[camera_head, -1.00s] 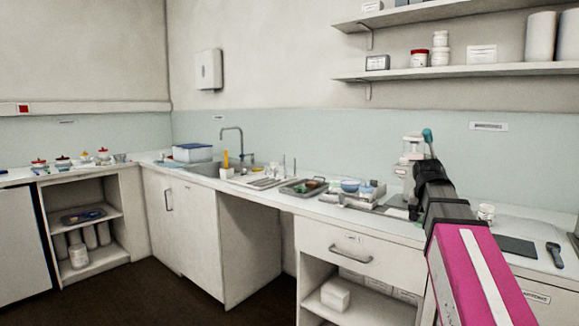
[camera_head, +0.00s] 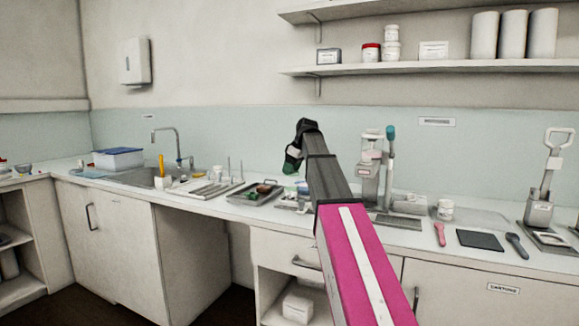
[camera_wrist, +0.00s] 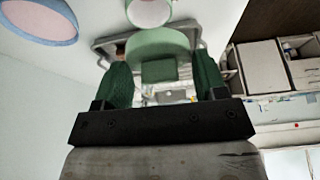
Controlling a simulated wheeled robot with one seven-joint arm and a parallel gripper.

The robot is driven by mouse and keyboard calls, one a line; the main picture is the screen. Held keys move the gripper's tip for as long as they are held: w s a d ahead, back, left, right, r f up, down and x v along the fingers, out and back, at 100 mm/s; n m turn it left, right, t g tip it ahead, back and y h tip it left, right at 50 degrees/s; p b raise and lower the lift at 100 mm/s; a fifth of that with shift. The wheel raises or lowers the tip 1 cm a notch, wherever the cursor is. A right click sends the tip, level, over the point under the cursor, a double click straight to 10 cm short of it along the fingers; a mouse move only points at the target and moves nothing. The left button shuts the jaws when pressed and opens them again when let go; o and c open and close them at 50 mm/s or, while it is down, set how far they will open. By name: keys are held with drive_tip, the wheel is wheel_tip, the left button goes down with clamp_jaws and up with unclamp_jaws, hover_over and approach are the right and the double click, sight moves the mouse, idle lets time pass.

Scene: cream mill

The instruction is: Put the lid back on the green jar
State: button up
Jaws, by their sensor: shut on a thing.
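My gripper (camera_head: 292,160) is held up over the counter, left of the grey press-like stand in the head view. In the wrist view its two dark green fingers (camera_wrist: 162,92) stand apart on either side of a pale green round thing (camera_wrist: 158,43), which looks like the lid and is held between them. A darker green block shows on its near side. In the head view the held thing is mostly hidden by the gripper.
A metal tray (camera_head: 235,199) with small items lies on the counter (camera_head: 215,213) below and left of my gripper. The press-like stand (camera_head: 368,185) is close on the right.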

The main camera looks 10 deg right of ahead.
drive_tip(key=shift+w+r, duration=0.1)
drive_tip(key=shift+w, duration=0.25)
drive_tip(key=shift+d+f, duration=0.1)
drive_tip(key=shift+f, duration=2.1)
drive_tip(key=shift+f, duration=0.6)
idle(0.7)
drive_tip(key=o, duration=1)
drive_tip(key=shift+c, duration=0.2)
drive_tip(key=shift+o, duration=0.5)
drive_tip(key=shift+r, duration=0.15)
drive_tip(key=shift+r, duration=2.1)
